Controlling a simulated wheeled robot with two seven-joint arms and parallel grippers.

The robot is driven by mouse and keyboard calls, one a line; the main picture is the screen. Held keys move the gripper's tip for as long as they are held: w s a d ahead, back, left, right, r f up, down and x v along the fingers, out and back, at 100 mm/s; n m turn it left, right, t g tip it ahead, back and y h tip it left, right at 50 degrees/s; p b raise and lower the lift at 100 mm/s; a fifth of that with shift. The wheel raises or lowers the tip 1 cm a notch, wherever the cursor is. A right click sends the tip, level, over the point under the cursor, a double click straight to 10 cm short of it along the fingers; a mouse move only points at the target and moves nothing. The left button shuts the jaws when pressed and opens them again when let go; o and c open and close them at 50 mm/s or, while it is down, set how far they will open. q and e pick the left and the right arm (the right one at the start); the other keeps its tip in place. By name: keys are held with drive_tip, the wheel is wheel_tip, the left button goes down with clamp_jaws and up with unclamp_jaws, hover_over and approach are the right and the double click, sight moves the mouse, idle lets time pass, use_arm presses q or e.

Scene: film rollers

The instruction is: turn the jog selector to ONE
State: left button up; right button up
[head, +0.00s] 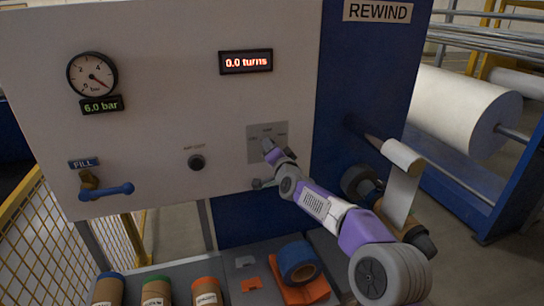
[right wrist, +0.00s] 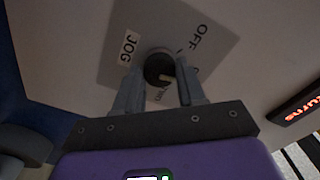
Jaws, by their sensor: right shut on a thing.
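The jog selector is a dark round knob on a grey square plate (head: 254,146) on the white panel, left of the blue column. The right wrist view shows the knob (right wrist: 156,66) close up, with a pale mark on its lower right side. The label JOG (right wrist: 128,47) is left of it and OFF (right wrist: 198,38) is at the upper right. Other lettering below the knob is partly hidden by my fingers. My right gripper (head: 269,148) is shut on the knob, one finger on each side. My left gripper is not in view.
Left on the panel are a gauge (head: 92,75), a blue-handled FILL valve (head: 106,191) and a dark round knob (head: 196,162). A display (head: 246,62) reads 0.0 turns. A bench below holds several rolls, one blue (head: 299,261). A roller with white film (head: 402,180) stands right of my arm.

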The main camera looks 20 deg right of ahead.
drive_tip(key=shift+m+b, duration=0.45)
drive_tip(key=shift+m, duration=0.45)
drive_tip(key=o, duration=1.1)
drive_tip(key=shift+c, duration=0.2)
drive_tip(key=s+b, duration=0.1)
drive_tip(key=s, duration=0.6)
drive_tip(key=shift+s+b, duration=0.3)
drive_tip(key=shift+b, duration=0.05)
drive_tip(key=shift+d, duration=0.1)
